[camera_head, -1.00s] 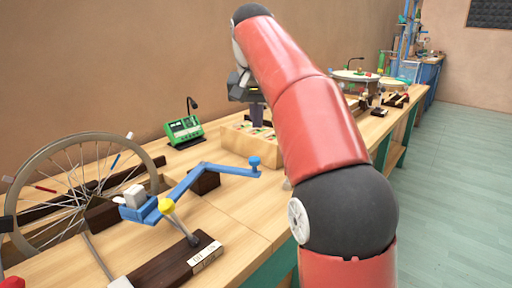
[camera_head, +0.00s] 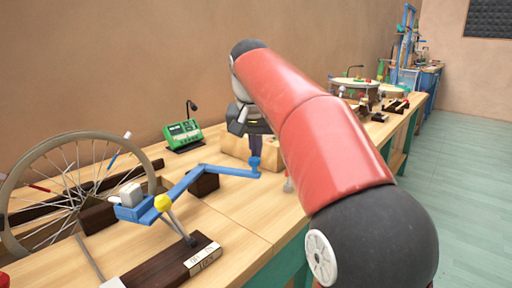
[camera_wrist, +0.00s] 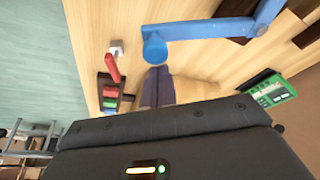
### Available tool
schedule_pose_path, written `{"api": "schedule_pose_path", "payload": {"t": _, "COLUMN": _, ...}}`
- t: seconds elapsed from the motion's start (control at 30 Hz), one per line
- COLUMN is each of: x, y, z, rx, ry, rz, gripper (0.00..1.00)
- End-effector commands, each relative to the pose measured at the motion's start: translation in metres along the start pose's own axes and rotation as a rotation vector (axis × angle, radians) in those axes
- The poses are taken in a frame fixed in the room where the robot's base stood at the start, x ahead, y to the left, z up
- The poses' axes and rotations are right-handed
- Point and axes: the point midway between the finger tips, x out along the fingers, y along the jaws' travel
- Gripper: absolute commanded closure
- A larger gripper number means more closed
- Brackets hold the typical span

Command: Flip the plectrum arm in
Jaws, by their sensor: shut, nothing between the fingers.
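A lever with a yellow ball knob (camera_head: 162,203) rises from a dark wooden base (camera_head: 165,265) with a white label at its right end. The lever leans left, its knob beside a blue tray-like end. It seems to be the plectrum arm. The spoked wheel (camera_head: 75,185) stands at the left, with a blue crank (camera_head: 190,180) reaching right to an upright blue knob (camera_head: 254,163). The blue knob is also in the wrist view (camera_wrist: 154,49). My gripper (camera_wrist: 157,72) is shut and empty, its fingertips close to this knob; contact is unclear. The yellow knob is outside the wrist view.
A green meter box (camera_head: 183,134) stands at the back. A wooden box (camera_head: 236,143) is partly hidden behind my gripper. In the wrist view, a red-handled lever (camera_wrist: 112,68) and a block with coloured pads (camera_wrist: 108,95) lie left of the fingers. Drums (camera_head: 355,87) stand farther along the bench.

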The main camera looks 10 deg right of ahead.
Motion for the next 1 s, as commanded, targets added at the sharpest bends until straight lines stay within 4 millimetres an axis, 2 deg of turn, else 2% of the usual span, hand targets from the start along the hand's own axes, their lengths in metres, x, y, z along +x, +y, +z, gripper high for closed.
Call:
{"api": "schedule_pose_path", "payload": {"t": 0.17, "x": -0.006, "y": -0.002, "z": 0.01, "rx": 0.068, "ry": -0.001, "rz": 0.025, "gripper": 1.0}}
{"api": "schedule_pose_path", "payload": {"t": 0.37, "x": -0.015, "y": -0.007, "z": 0.035, "rx": 0.225, "ry": 0.0, "rz": 0.082, "gripper": 1.0}}
{"api": "schedule_pose_path", "payload": {"t": 0.53, "x": -0.022, "y": -0.015, "z": 0.057, "rx": 0.228, "ry": 0.001, "rz": 0.084, "gripper": 1.0}}
{"api": "schedule_pose_path", "payload": {"t": 1.0, "x": -0.021, "y": -0.016, "z": 0.058, "rx": 0.226, "ry": -0.005, "rz": 0.083, "gripper": 1.0}}
